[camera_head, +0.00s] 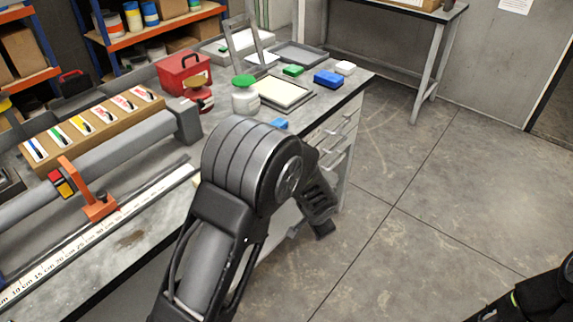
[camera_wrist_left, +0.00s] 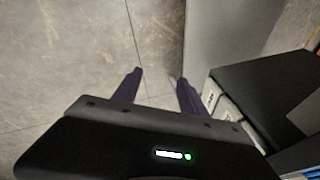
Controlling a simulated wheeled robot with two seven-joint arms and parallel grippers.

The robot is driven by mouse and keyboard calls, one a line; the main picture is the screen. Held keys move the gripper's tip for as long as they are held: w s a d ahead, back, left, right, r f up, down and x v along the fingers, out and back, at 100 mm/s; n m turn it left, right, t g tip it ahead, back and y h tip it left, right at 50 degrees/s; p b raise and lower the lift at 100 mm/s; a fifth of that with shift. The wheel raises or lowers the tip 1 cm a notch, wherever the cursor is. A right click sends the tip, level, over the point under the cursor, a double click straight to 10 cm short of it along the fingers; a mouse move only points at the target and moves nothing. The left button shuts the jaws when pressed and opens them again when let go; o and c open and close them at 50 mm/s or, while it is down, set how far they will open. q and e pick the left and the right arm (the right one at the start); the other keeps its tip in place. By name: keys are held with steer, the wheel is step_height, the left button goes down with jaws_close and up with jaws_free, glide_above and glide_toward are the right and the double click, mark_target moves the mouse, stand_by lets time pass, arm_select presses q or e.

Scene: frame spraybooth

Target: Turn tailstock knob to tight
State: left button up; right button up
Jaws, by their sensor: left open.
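The lathe-like fixture on the workbench has a long grey cylinder (camera_head: 105,160) with a grey end block (camera_head: 187,122), which looks like the tailstock. A round red part (camera_head: 199,90) shows by that block, perhaps the knob; its setting cannot be read. My left arm crosses the middle of the head view, and its gripper (camera_head: 321,222) hangs past the bench's right end, away from the fixture. The left wrist view shows the left gripper (camera_wrist_left: 160,90) open and empty above the floor. My right arm shows at the lower right corner, its gripper (camera_head: 490,310) partly cut off.
The workbench (camera_head: 130,240) has drawers (camera_head: 335,140) at its right end. An orange bracket (camera_head: 95,203), a ruler strip (camera_head: 120,215), a red toolbox (camera_head: 183,73), a green-lidded jar (camera_head: 245,97) and a tray (camera_head: 285,95) sit on it. Open floor (camera_head: 430,220) lies to the right.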

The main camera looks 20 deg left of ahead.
arm_select(q)
steer(key=s+d+f+n+g+h, duration=0.1)
steer(key=s+d+f+n, duration=0.2)
steer(key=s, duration=0.6)
steer(key=s+d+f+n+g+h, duration=0.1)
steer(key=s+d+f+n+h, duration=0.1)
steer(key=s+f, duration=0.4)
steer(key=s+d+f+n+g+h, duration=0.1)
steer(key=s+d+f+n, duration=0.3)
steer(key=s, duration=0.9)
steer(key=shift+f+g+h, duration=0.3)
steer(key=shift+f+h, duration=0.2)
steer(key=shift+h, duration=0.2)
